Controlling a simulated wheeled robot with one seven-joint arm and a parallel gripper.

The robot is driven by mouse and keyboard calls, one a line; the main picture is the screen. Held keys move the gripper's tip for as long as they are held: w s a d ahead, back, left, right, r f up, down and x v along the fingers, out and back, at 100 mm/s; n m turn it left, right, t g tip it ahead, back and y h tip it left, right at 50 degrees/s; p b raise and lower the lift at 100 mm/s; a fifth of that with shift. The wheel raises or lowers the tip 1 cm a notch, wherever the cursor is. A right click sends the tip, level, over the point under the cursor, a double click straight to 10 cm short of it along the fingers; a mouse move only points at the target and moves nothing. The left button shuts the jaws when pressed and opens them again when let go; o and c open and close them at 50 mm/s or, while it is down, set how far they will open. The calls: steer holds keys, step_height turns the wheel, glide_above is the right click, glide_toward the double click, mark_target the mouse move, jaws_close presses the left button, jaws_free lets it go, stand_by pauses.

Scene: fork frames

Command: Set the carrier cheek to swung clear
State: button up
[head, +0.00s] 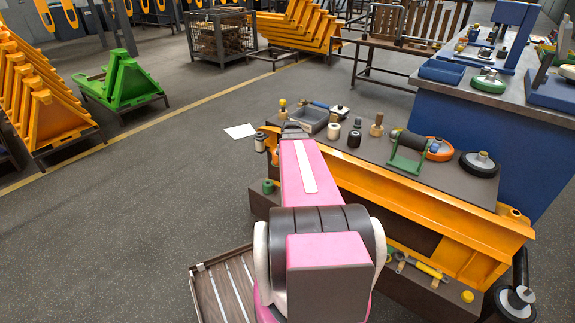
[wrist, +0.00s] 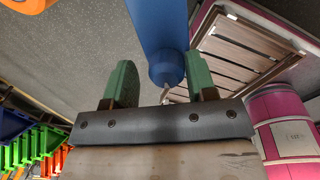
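On the dark bench top stands a green bracket (head: 405,163) with a dark roller in it. It may be the carrier, but I cannot tell which part is its cheek or how it is set. My gripper (wrist: 161,84) shows two green fingers in the wrist view, spread apart. A blue tapered bar (wrist: 164,38) with a thin metal end reaches down between them, with a gap on both sides; I see no contact. In the head view my gripper (head: 293,128) is at the bench's far left corner, left of the bracket, its fingers hidden.
A slatted pallet (head: 228,290) lies at lower left. The floor to the left is open.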

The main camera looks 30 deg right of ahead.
steer(key=shift+s, duration=0.1)
step_height(320, 180, up, 11)
steer(key=shift+s+d+f, duration=0.15)
steer(key=shift+s+d, duration=0.1)
steer(key=shift+s, duration=0.15)
stand_by(0.3)
stand_by(0.5)
steer(key=s+a+f+m, duration=0.2)
steer(key=a+f+m, duration=0.1)
steer(key=a+m, duration=0.5)
steer(key=s+a+f+m, duration=0.2)
steer(key=a+f+m, duration=0.2)
steer(key=a+m, duration=0.3)
steer(key=s+a+f+m+g, duration=0.1)
steer(key=s+a+f+m, duration=0.1)
steer(key=a+m, duration=0.6)
steer(key=a+f, duration=0.1)
steer(key=a, duration=0.2)
steer(key=shift+a+f+m+h, duration=0.25)
steer(key=shift+m+h, duration=0.05)
